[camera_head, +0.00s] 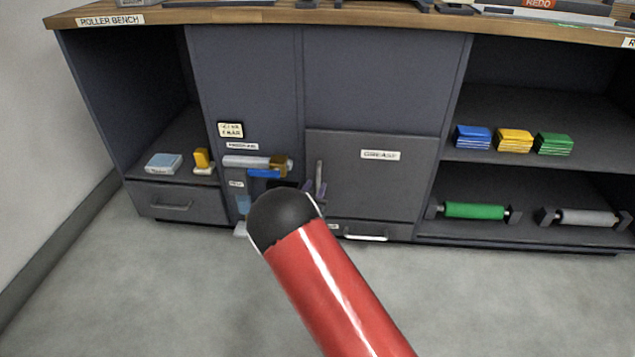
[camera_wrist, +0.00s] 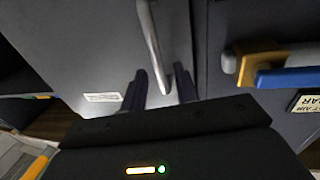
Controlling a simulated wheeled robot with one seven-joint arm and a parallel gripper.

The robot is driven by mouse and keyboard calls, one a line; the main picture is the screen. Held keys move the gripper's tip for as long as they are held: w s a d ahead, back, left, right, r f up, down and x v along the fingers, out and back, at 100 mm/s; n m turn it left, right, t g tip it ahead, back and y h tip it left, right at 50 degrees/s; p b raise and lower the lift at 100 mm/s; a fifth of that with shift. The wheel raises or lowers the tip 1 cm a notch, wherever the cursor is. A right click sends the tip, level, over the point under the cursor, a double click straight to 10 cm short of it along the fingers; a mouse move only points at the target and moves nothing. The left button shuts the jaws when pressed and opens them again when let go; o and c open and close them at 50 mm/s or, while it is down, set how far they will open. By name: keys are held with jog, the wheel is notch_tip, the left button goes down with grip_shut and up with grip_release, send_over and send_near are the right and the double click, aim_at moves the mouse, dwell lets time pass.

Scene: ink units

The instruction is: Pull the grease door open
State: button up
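The grease door (camera_head: 385,190) is a dark grey panel with a white "GREASE" label, low in the middle of the bench; it looks shut. Its handle (camera_head: 319,172) is a pale upright bar at the door's left edge. In the wrist view the handle (camera_wrist: 153,38) runs down the picture, and its lower end shows between the two dark fingers of my gripper (camera_wrist: 161,90). My gripper (camera_head: 315,190) is open, with a gap between each finger and the bar. I cannot tell how deep the bar sits between them. My red and black arm hides part of the gripper in the head view.
A drawer (camera_head: 175,203) is at the left. Open shelves hold a green roller (camera_head: 475,211) at the right. The floor in front is clear.

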aim_at(318, 183)
jog(key=shift+x, duration=1.75)
grip_shut()
